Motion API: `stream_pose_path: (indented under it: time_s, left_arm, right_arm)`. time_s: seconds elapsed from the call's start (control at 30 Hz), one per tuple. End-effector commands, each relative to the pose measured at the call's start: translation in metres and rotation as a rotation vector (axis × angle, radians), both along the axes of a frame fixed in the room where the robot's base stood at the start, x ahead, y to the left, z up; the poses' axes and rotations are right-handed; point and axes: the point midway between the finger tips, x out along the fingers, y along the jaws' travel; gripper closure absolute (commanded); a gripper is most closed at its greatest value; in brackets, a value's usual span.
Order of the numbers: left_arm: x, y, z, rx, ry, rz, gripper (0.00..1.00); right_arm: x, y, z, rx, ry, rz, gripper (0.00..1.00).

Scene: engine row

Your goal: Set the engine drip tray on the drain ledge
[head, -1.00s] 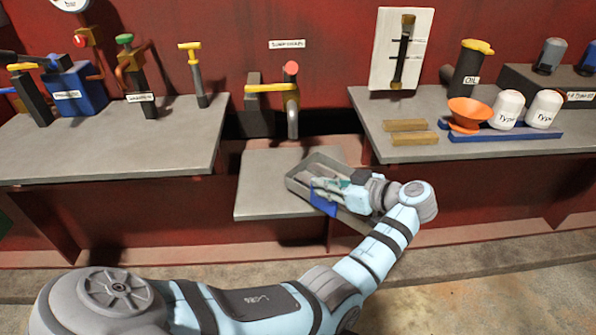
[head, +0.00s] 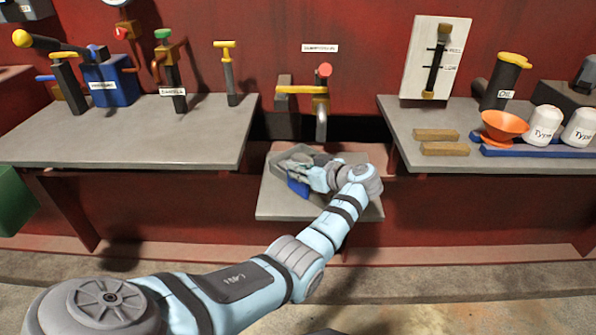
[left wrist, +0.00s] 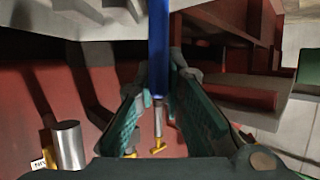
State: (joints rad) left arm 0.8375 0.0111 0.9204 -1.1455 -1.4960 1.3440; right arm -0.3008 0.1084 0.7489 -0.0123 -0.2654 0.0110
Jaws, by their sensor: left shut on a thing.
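The drip tray is a shallow grey tray (head: 284,161) with a blue grip (head: 298,187). It is over the left and middle part of the drain ledge (head: 285,208), the low grey shelf under the drain tap. My left gripper (head: 316,178) is shut on the blue grip, which also shows in the left wrist view (left wrist: 158,50) between the green finger pads. My gripper and forearm hide much of the tray. I cannot tell whether its underside touches the ledge. My right gripper is not in view.
The drain tap (head: 321,115), with a red knob and yellow lever, hangs above the back of the ledge. Higher grey benches stand on the left (head: 130,140) and right (head: 405,125). An orange funnel (head: 503,124) and white containers stand on the right bench.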

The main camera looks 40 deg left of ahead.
Motion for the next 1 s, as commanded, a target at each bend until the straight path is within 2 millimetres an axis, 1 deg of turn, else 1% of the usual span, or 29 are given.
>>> stream_pose_path:
  time_s: [0.07,0.1,0.2,0.5,0.57,0.63,0.67,0.7,0.8,0.9,1.0]
  left_arm:
    - [0.0,0.0,-0.001,0.001,-0.002,0.001,1.0]
    - [0.0,0.0,-0.001,0.0,0.0,0.0,0.84]
    - [0.0,0.0,0.0,0.0,0.0,0.001,0.7]
    - [0.0,0.0,0.001,0.001,0.0,0.0,0.7]
    - [-0.001,-0.005,0.004,0.0,0.0,0.0,0.7]
    - [-0.002,-0.017,0.009,-0.001,-0.002,-0.001,0.7]
    - [-0.003,-0.023,0.012,-0.001,-0.002,-0.002,0.7]
    - [-0.004,-0.033,0.016,-0.002,-0.003,-0.002,0.7]
    - [-0.009,-0.06,0.028,-0.003,-0.002,-0.002,0.7]
    - [-0.012,-0.084,0.037,-0.002,0.0,-0.002,0.7]
    - [-0.015,-0.101,0.044,-0.001,0.0,0.0,0.7]
  right_arm:
    - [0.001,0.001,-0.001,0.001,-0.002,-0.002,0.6]
    - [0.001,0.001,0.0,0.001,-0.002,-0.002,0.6]
    - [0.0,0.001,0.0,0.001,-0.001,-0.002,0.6]
    - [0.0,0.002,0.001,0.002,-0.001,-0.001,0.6]
    - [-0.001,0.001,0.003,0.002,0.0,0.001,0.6]
    - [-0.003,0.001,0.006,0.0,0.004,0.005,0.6]
    - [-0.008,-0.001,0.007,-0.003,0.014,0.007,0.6]
    - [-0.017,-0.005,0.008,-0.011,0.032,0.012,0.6]
    - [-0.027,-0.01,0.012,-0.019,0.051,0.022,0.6]
    - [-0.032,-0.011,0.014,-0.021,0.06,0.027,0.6]
    - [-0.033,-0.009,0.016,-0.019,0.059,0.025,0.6]
